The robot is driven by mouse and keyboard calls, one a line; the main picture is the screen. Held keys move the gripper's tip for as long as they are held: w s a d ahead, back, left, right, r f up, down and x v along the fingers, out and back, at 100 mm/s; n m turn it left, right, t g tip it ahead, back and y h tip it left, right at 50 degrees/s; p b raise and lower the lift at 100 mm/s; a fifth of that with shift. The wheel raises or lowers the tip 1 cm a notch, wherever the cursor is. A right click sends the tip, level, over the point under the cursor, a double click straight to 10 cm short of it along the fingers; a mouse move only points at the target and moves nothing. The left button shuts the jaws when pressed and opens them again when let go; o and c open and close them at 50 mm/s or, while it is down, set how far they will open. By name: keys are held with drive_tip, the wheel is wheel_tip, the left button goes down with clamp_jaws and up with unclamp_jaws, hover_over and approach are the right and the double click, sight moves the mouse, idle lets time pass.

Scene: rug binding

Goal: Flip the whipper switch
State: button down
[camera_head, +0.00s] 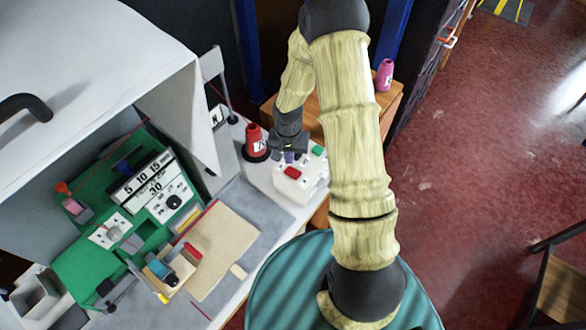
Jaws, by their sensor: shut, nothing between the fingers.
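A white control box (292,188) with a red button (292,173) and a green button (318,151) sits at the right end of the worktop. I see no readable label naming it as the whipper switch. My gripper (289,156) points down at the back of this box, between the box and a red thread cone (255,141). Its fingers are small and dark here; they look shut with nothing held. A small purple-grey part shows at the fingertips, and I cannot tell whether they touch the box. A switch lever is not clearly visible.
A green machine (75,268) with dials and a number panel (145,185) stands at left under a white hood (90,60). A beige board (215,250) lies on the worktop. A pink cone (384,74) stands on a wooden surface behind my arm.

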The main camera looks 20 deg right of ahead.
drive_tip(key=shift+r+p, duration=0.9)
drive_tip(key=shift+r, duration=0.55)
wheel_tip(320, 180, up, 11)
drive_tip(key=n+t+b, duration=0.1)
drive_tip(key=n, duration=0.1)
hover_over(289, 170)
drive_tip(key=s, duration=0.6)
drive_tip(key=s+r+n+t+b, duration=0.1)
drive_tip(key=s+r+n, duration=0.1)
drive_tip(key=s+r, duration=0.4)
drive_tip(key=shift+s+r+n+t, duration=0.3)
drive_tip(key=shift+s+r+n, duration=0.1)
drive_tip(key=shift+s, duration=0.75)
